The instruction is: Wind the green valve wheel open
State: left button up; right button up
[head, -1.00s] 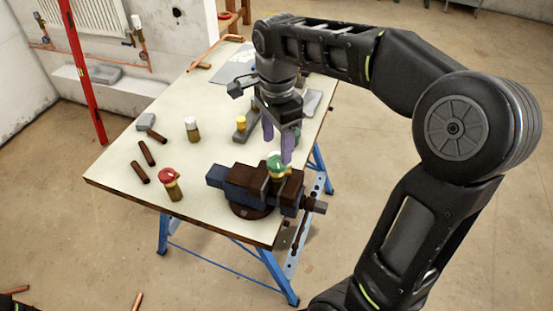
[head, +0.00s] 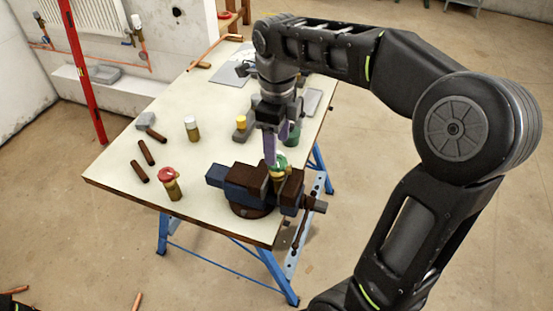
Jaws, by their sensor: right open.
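The green valve wheel (head: 281,161) sits on top of a brass valve body (head: 277,175), which stands upright between the jaws of the blue and brown vise (head: 240,184) near the table's front right corner. My right gripper (head: 279,147) points down at the wheel with its purple fingers spread. One finger is at the wheel's left, and the other is behind it and partly hidden. I cannot tell whether either finger touches the wheel. My left gripper is out of the picture.
Another green item (head: 293,138) is behind my right gripper.

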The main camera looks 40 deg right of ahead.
jog(key=shift+f+b, duration=1.6)
jog(key=shift+f, duration=0.75)
grip_shut()
